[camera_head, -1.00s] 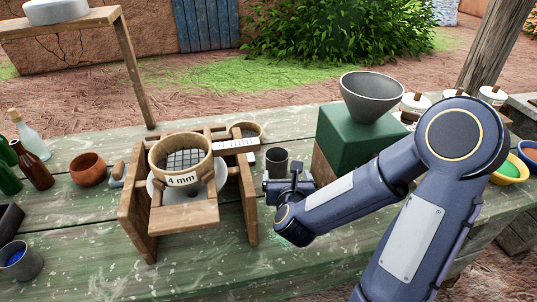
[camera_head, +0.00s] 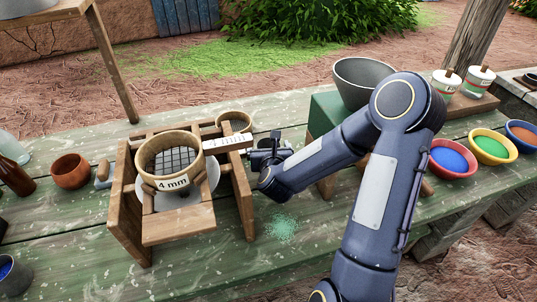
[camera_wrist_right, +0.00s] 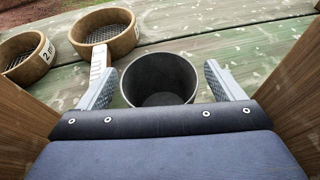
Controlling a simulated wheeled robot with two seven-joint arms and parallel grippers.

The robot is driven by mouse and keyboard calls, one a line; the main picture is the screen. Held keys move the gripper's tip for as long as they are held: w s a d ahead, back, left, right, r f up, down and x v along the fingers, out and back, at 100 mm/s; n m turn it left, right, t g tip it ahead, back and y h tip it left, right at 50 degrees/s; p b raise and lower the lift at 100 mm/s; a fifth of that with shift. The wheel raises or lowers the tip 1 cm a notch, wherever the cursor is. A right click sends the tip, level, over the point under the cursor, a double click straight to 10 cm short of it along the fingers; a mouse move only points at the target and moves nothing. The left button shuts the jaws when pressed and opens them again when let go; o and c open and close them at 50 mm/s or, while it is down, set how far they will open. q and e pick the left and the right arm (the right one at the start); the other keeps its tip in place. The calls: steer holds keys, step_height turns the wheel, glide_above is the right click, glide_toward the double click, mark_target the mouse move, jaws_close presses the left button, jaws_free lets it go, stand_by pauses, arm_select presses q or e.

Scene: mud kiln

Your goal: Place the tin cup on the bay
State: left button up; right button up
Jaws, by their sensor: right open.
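The dark grey tin cup (camera_wrist_right: 160,80) stands upright in the right wrist view, its dark inside empty as far as I can see. My right gripper (camera_wrist_right: 160,88) is open, with one finger on each side of the cup and small gaps visible. In the head view my right gripper (camera_head: 266,156) is low over the table, just right of the wooden sieve stand; the cup is mostly or wholly hidden there. I cannot tell which place is the bay. My left gripper is not in view.
The wooden stand (camera_head: 242,205) carries a 4 mm sieve (camera_head: 170,160). A green block with a grey bowl (camera_head: 362,78) stands behind my right arm. Wooden walls flank the right gripper closely. Green powder (camera_head: 282,228) lies on the table. Bowls of blue (camera_head: 450,160), green and orange powder stand right.

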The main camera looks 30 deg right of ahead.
steer(key=c, duration=1.1)
steer(key=shift+r, duration=0.1)
